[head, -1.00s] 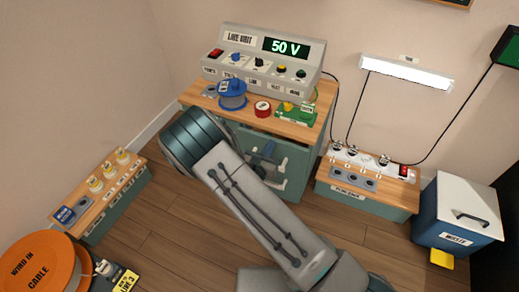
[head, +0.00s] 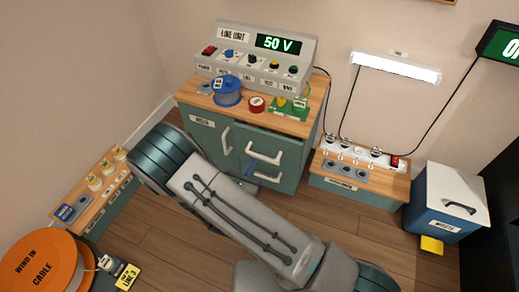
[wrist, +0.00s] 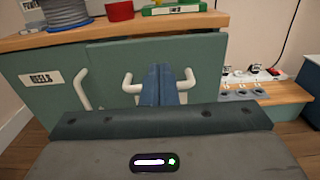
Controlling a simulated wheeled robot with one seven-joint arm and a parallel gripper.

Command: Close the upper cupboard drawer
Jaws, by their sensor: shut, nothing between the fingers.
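The teal cupboard (head: 198,118) stands under a wooden top. Its upper drawer front (wrist: 205,62) is on the right side, with a white bar handle (head: 263,153).
The left door has a vertical handle (head: 226,138) and a REELS label (wrist: 40,80). A low socket bench (head: 360,182) is close on the right.

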